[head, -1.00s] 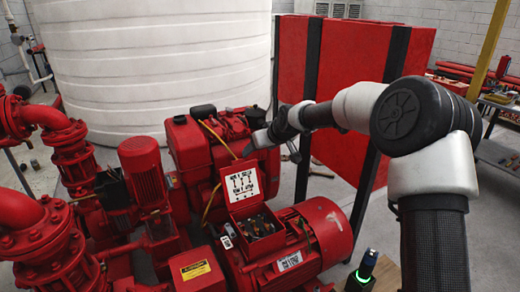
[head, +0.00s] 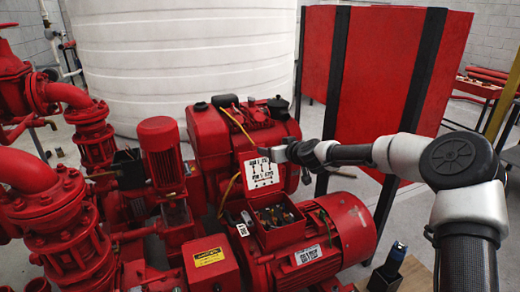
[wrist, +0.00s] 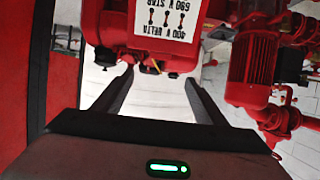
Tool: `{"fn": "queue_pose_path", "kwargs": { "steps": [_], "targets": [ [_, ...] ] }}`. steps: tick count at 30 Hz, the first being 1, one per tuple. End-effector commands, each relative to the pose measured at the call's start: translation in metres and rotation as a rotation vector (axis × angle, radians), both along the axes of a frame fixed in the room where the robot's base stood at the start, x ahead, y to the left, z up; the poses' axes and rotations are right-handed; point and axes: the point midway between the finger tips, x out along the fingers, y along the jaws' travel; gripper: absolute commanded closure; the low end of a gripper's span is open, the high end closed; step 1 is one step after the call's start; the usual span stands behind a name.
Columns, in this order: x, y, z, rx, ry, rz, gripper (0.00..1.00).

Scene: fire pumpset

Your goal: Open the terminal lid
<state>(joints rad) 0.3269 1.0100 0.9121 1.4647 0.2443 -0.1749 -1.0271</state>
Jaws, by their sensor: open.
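The terminal lid (head: 261,171) stands raised at the back of the terminal box (head: 280,238) on the red motor, its white label facing forward. The box is open and its terminals and wires show. My gripper (head: 269,154) is at the lid's upper edge in the head view, overlapping it; I cannot tell whether they touch. In the wrist view, the lid (wrist: 166,42) appears upside down at the top, beyond my open gripper (wrist: 158,76). Nothing shows between the fingers except floor and part of the box's underside.
The red motor (head: 345,225) lies right of the box. A red engine (head: 215,140) stands behind the lid, with pumps and pipes (head: 60,220) on the left. A tall red panel (head: 385,90) stands behind my arm. A dark bottle-like object (head: 388,268) is at lower right.

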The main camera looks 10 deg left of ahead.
Motion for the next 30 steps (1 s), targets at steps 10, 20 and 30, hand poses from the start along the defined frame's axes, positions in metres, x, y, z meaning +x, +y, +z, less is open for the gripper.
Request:
{"fn": "queue_pose_path", "kwargs": {
  "steps": [10, 20, 30],
  "targets": [
    [0.056, 0.039, -0.029, -0.001, 0.001, 0.0, 0.34],
    [0.093, 0.062, -0.048, -0.003, 0.0, 0.0, 0.34],
    [0.108, 0.073, -0.055, 0.001, 0.002, 0.001, 0.34]
  ]
}}
